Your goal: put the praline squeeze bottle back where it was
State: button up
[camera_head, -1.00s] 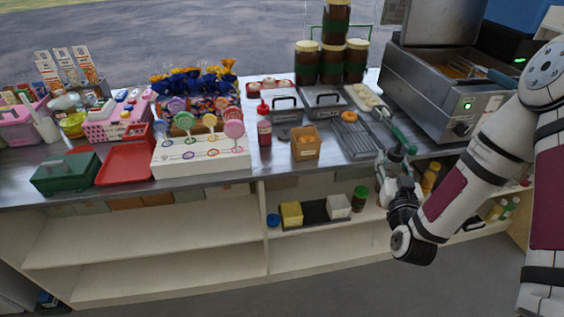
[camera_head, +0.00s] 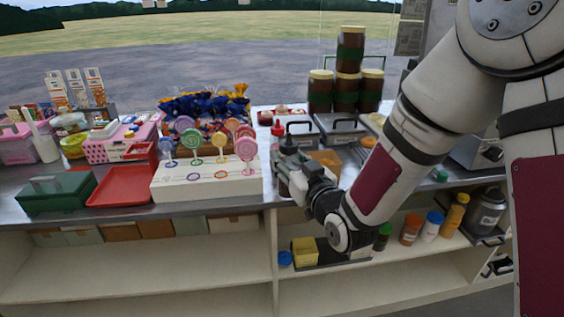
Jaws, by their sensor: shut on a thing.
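A squeeze bottle with a red cap (camera_head: 278,128) stands on the metal counter, just right of the white lollipop stand. I take it as the praline bottle, though no label is readable. Most of its body is hidden behind my gripper (camera_head: 285,151). My gripper is low over the counter's front part, right at the bottle, and shut on it. The fingertips are small and partly hidden, and I cannot tell exactly how they touch it.
The lollipop stand (camera_head: 222,183) is close on the left. Lidded pans (camera_head: 338,128) and stacked brown jars (camera_head: 346,92) are behind.

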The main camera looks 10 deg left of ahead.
jog(key=w+a+f, duration=0.2)
jog(key=w+f, duration=0.2)
jog(key=w, duration=0.6)
jog(key=shift+a+f+b, duration=0.25)
jog(key=shift+a+b, duration=0.1)
jog(key=shift+w+f, duration=0.15)
jog(key=o, duration=0.8)
jog(key=shift+c, duration=0.2)
jog(key=v, duration=1.2)
